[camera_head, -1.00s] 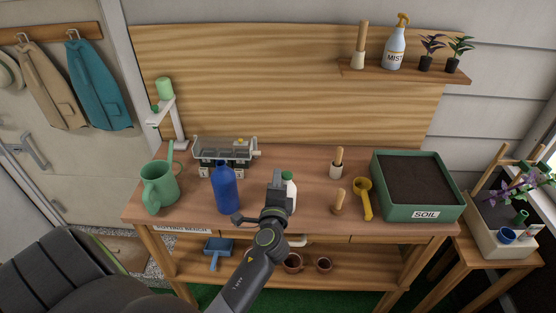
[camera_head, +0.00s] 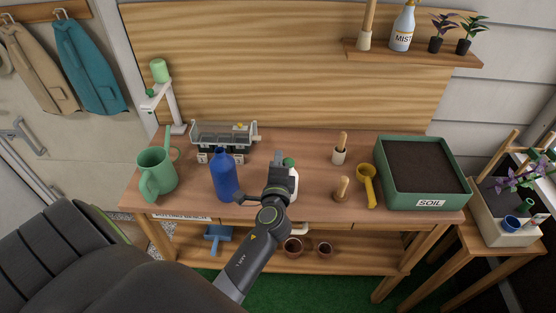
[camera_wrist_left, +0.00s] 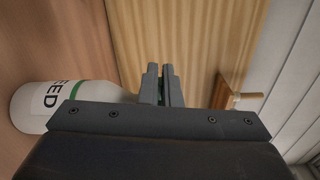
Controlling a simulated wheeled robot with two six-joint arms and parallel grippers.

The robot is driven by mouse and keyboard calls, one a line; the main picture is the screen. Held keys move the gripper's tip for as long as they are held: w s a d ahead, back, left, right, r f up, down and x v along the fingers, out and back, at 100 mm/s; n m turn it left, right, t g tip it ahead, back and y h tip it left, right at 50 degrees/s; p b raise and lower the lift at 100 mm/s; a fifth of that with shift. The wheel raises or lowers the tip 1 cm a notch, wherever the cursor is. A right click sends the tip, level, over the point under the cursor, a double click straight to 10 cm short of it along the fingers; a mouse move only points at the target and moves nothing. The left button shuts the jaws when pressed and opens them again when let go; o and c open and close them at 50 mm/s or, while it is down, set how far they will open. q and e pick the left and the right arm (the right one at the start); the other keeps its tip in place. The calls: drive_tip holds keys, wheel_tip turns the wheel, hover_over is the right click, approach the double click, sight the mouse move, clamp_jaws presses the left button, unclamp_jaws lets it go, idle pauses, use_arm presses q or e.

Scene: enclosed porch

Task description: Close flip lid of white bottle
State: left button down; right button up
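The white bottle (camera_head: 295,181) with a green top (camera_head: 289,162) stands on the wooden bench, partly hidden behind my left gripper. In the left wrist view the white bottle (camera_wrist_left: 32,107) appears at the left, with a green band and dark letters. My left gripper (camera_head: 279,157) is beside the bottle's top, just to its left in the head view. Its fingers (camera_wrist_left: 161,85) are nearly together, with a thin slit and a bit of green showing there. I cannot tell whether the flip lid is open or touched. My right gripper is not in view.
A blue bottle (camera_head: 224,176) and a green watering can (camera_head: 157,175) stand left of the gripper. A wooden backboard (camera_head: 290,75) rises behind.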

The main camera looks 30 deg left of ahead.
use_arm(q)
drive_tip(key=shift+f+n+b, duration=0.35)
drive_tip(key=shift+n+b, duration=0.35)
drive_tip(key=shift+b, duration=0.35)
drive_tip(key=shift+r, duration=0.1)
drive_tip(key=c, duration=1.6)
unclamp_jaws()
